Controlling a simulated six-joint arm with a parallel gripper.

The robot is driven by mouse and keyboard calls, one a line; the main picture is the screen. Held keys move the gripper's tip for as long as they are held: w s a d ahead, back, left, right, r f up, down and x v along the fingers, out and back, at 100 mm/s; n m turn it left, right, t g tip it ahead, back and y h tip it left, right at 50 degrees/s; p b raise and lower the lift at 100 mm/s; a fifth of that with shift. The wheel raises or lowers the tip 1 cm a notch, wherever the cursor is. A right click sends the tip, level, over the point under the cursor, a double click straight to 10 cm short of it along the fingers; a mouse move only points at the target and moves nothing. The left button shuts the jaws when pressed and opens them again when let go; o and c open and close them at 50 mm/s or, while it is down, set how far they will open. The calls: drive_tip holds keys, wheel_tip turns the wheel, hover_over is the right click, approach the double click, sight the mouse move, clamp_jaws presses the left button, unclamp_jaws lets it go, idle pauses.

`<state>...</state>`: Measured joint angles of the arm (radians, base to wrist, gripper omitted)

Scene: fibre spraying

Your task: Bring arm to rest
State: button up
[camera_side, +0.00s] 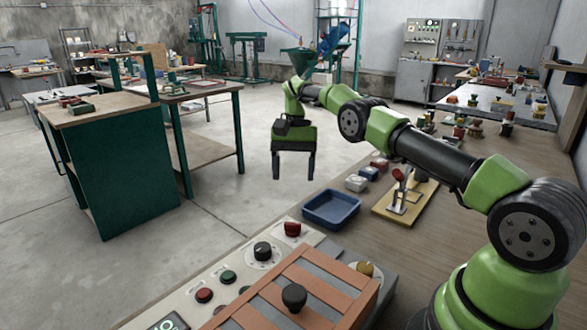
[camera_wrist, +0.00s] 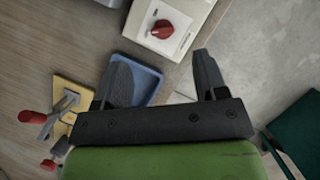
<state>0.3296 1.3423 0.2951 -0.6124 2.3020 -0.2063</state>
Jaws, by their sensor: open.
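My gripper (camera_side: 293,178) hangs in the air with its fingers pointing down, open and empty. In the side view it is past the far left edge of the wooden table (camera_side: 452,234), with the concrete floor behind it. In the wrist view the two dark fingers (camera_wrist: 165,78) are spread apart with nothing between them. A blue tray (camera_side: 331,224) lies on the table to the right of and below the gripper in the side view. In the wrist view the tray (camera_wrist: 150,78) shows partly behind the left finger.
A control panel (camera_side: 208,279) with knobs and a wooden-slatted box (camera_side: 318,283) stand at the front. A red-handled toggle clamp (camera_side: 400,190) sits on a yellow plate beside the tray. Small coloured blocks (camera_side: 357,183) lie behind it. A green-framed bench (camera_side: 125,175) stands left, across open floor.

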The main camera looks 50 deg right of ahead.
drive_tip(key=shift+r, duration=0.25)
drive_tip(key=s+a+r+n+t+h, duration=0.1)
drive_tip(key=s+a+r+n+t, duration=0.2)
drive_tip(key=r, duration=0.6)
drive_tip(key=s+a+r+n+t+h, duration=0.1)
drive_tip(key=s+a+r, duration=0.3)
drive_tip(key=r, duration=0.5)
drive_tip(key=s+a+n+t, duration=0.1)
drive_tip(key=s+a+t, duration=0.1)
drive_tip(key=s, duration=0.7)
drive_tip(key=s+a+f+n+t, duration=0.1)
drive_tip(key=s+a+t, duration=0.2)
drive_tip(key=s, duration=0.6)
drive_tip(key=shift+s+a+f+n+t, duration=0.2)
drive_tip(key=shift+s+f+n+t, duration=0.1)
drive_tip(key=shift+n+t, duration=0.1)
